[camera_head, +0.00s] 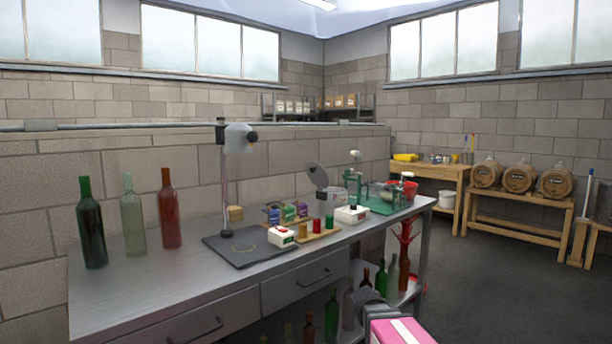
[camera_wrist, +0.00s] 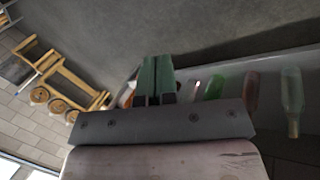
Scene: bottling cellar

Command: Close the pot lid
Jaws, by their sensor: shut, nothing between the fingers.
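The pot (camera_head: 330,203) is a grey vessel standing on the metal workbench, right of centre in the head view. Its round grey lid (camera_head: 318,175) is open, tilted up at the pot's back left. My gripper (camera_wrist: 156,76) shows in the wrist view with its two green fingers together and nothing between them. In the head view my arm's end is low at the front, below the bench top and well apart from the pot. The pot and lid cannot be made out in the wrist view.
The workbench (camera_head: 150,290) holds three bottles at left, a stand with a dark base (camera_head: 250,246), small coloured boxes and jars, a white device (camera_head: 352,214) before the pot, and a green device (camera_head: 380,205) at its right. Bottles fill the lower shelf. Floor (camera_head: 500,275) at right is clear.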

